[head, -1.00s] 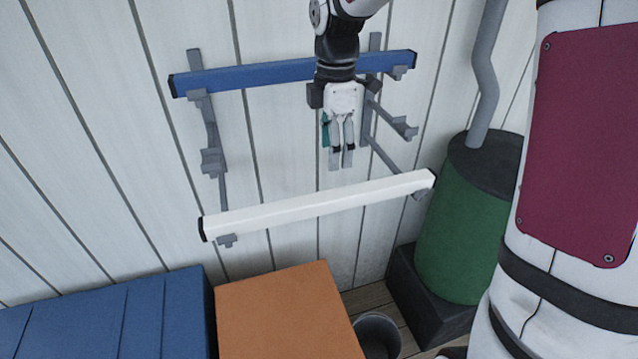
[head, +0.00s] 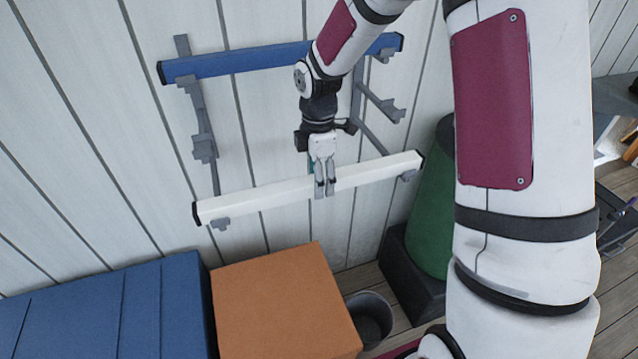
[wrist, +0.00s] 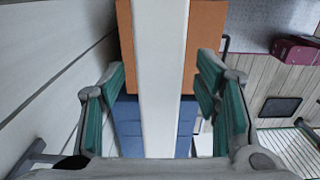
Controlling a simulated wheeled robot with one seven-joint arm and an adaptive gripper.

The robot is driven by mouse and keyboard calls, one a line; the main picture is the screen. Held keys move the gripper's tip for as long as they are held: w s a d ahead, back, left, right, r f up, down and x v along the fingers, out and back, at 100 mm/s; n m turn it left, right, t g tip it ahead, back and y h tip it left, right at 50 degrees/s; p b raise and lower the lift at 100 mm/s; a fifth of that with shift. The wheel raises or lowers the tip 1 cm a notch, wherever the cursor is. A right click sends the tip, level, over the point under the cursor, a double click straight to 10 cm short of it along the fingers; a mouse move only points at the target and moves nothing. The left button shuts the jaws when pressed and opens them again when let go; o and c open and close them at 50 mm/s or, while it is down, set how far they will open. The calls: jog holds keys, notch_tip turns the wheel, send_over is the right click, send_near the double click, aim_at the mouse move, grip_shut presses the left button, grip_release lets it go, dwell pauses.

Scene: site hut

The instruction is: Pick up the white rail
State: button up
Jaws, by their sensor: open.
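The white rail (head: 260,197) has black end caps and rests across the lowest grey hooks of a wall rack in the head view. My gripper (head: 325,192) is at the rail, a little right of its middle, pointing down. In the wrist view the white rail (wrist: 160,80) runs between the two teal-padded fingers of my gripper (wrist: 160,100). The fingers are open, with a gap showing on each side of the rail. The head view does not show the far finger's depth clearly.
A blue rail (head: 235,61) rests on the top hooks behind my arm. Below stand an orange box (head: 280,305), a blue chest (head: 110,310) and a dark bucket (head: 372,318). A green drum (head: 430,215) stands close to the rail's right end.

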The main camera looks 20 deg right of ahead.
jog(key=shift+f, duration=0.45)
grip_shut()
jog(key=shift+w+r, duration=0.1)
jog(key=shift+r, duration=0.7)
notch_tip(320, 180, up, 2)
jog(key=shift+r+b, duration=0.15)
jog(key=shift+b, duration=0.25)
jog(key=s+a, duration=0.3)
jog(key=s, duration=0.4)
jog(key=s+a+r, duration=0.1)
jog(key=s+a, duration=0.1)
jog(key=s, duration=0.6)
jog(key=shift+a, duration=0.4)
